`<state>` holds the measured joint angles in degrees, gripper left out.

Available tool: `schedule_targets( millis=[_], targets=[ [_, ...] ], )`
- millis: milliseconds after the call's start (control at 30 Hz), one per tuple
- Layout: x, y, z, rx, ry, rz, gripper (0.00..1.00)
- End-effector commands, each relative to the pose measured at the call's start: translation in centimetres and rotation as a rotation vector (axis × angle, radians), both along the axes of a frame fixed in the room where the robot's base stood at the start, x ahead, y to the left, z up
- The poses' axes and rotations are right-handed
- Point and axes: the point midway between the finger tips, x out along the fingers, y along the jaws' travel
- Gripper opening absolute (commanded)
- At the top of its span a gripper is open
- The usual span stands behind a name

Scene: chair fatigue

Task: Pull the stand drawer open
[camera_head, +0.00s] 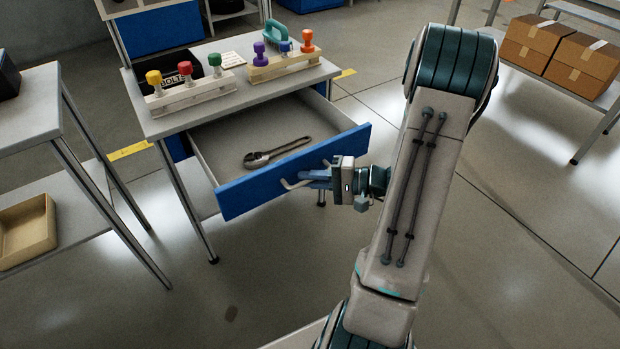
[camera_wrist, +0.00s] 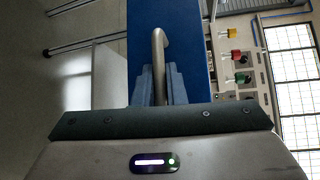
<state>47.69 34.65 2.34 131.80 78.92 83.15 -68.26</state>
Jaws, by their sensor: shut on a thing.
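The stand drawer (camera_head: 296,172) has a blue front and a grey inside, and it stands well out from under the stand's grey top (camera_head: 228,104). A wrench-like tool (camera_head: 277,152) lies in it. My gripper (camera_head: 312,180) is at the drawer's front, shut on the drawer handle. The handle (camera_wrist: 159,50) is a bent metal bar, and in the wrist view it passes between my two fingers (camera_wrist: 158,85) against the blue drawer front (camera_wrist: 196,60). My gripper hides part of the handle in the head view.
Racks with coloured knobs (camera_head: 187,90) stand on the top, with a teal-handled item (camera_head: 276,35) behind. A grey table (camera_head: 35,112) and a tan tray (camera_head: 27,230) are at left. Cardboard boxes (camera_head: 560,55) sit on a table at right. The floor before the drawer is clear.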

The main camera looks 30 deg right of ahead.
Motion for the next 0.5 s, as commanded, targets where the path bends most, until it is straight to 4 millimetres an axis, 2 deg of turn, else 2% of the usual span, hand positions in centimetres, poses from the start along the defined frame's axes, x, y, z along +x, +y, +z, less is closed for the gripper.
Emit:
schedule_targets(
  millis=[267,300,367,500],
  targets=[
    [0.00,-0.09,0.02,-0.001,-0.001,-0.002,0.00],
    [0.00,-0.09,0.02,-0.001,-0.001,-0.002,0.19],
    [-0.01,-0.09,0.01,-0.001,-0.001,-0.002,0.32],
    [-0.01,-0.09,0.02,0.000,0.000,-0.002,0.32]
  ],
)
